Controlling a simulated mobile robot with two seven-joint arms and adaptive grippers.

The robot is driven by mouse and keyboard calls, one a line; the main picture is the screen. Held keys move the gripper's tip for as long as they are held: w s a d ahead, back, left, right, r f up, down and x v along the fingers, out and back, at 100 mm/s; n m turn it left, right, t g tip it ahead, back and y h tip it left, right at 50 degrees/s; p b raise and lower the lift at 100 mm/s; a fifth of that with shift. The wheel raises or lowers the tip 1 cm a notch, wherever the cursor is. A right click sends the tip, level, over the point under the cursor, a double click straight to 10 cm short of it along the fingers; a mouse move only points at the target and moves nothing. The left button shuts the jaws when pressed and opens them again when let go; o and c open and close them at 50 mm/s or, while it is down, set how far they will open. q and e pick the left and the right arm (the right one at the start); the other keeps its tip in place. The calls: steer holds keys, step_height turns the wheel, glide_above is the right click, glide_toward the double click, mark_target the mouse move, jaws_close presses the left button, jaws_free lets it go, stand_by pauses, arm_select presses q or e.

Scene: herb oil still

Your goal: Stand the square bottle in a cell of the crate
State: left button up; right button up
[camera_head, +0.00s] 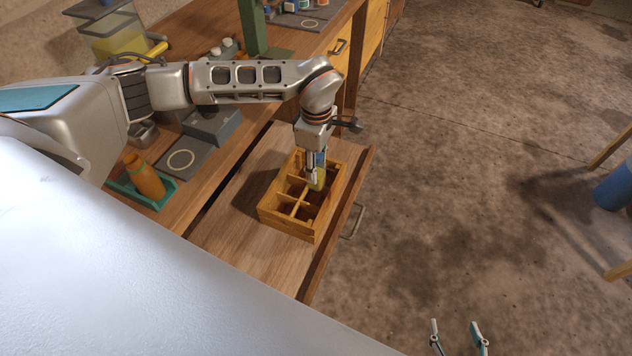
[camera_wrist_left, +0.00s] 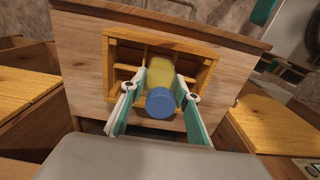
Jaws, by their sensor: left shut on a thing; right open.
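The square bottle, with a yellowish body and a blue cap, is held upright in my left gripper (camera_head: 316,172). In the head view the bottle (camera_head: 320,183) is over the right side of the wooden crate (camera_head: 287,228), its lower end at or inside a cell. I cannot tell whether it touches the cell floor. In the left wrist view the bottle's blue cap (camera_wrist_left: 160,103) shows between the green-padded fingers, with the crate (camera_wrist_left: 202,48) around and behind the body. My right gripper (camera_head: 458,341) is open and empty over the floor at the bottom edge.
The crate stands on a pulled-out wooden board (camera_head: 225,232) with a metal handle (camera_head: 353,221). A grey box (camera_head: 212,126) and a green stand (camera_head: 254,35) are on the counter. A blue bucket (camera_head: 614,188) is far right.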

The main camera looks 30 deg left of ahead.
arm_select(q)
steer(key=shift+f, duration=3.2)
steer(key=shift+f, duration=0.1)
steer(key=shift+f+b, duration=0.35)
steer(key=shift+f, duration=0.2)
steer(key=o, duration=1.2)
steer(key=shift+r, duration=0.1)
